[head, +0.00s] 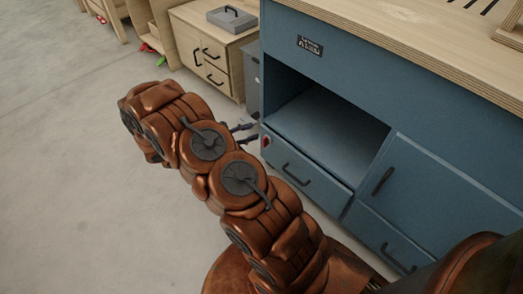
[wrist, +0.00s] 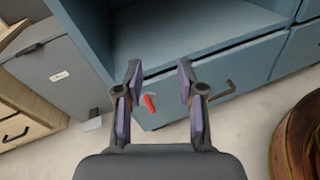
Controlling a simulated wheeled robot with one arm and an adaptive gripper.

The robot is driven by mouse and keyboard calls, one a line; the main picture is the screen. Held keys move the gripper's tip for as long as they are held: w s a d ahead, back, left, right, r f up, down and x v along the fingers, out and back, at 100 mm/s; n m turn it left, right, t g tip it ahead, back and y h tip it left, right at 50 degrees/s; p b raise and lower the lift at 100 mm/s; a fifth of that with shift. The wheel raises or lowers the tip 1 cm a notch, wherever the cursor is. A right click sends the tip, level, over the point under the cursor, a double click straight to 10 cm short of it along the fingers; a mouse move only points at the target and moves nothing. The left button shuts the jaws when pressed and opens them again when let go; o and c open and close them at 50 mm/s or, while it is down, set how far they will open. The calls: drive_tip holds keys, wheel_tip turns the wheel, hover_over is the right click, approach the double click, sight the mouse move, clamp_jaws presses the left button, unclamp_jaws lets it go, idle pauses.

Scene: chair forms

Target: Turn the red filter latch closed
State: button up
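The red latch (wrist: 150,103) is a small red lever on a pale round base, on the blue cabinet's front near its left edge. In the wrist view it appears between my gripper's fingers and tilts slightly from vertical. In the head view the red latch (head: 265,141) is a small spot just beyond my fingertips. My gripper (wrist: 159,68) is open, with its two fingers spread and nothing between them that it holds. In the head view my gripper (head: 245,128) is partly hidden behind my arm. I cannot tell whether a finger touches the cabinet.
The blue cabinet (head: 350,60) has an open shelf (head: 325,125) above a drawer with a dark handle (head: 296,175). A grey cabinet (wrist: 62,75) stands left of it, beside wooden drawers (head: 212,50) with a grey box (head: 232,18) on top.

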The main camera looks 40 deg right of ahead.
sight(263, 143)
drive_tip(key=w+d+f+n+t+h+b, duration=0.1)
drive_tip(key=w+f+n+t+b, duration=0.15)
drive_tip(key=f, duration=0.65)
drive_tip(key=w+d+f+n+t+h+b, duration=0.1)
drive_tip(key=f+n+t+b, duration=0.15)
drive_tip(key=f, duration=0.65)
drive_tip(key=shift+g, duration=0.4)
drive_tip(key=shift+d+r+b, duration=0.15)
drive_tip(key=shift+d+b, duration=0.65)
drive_tip(key=shift+d, duration=1.1)
drive_tip(key=shift+d+r+b, duration=0.15)
drive_tip(key=shift+d+b, duration=0.65)
drive_tip(key=shift+d, duration=1.05)
clamp_jaws()
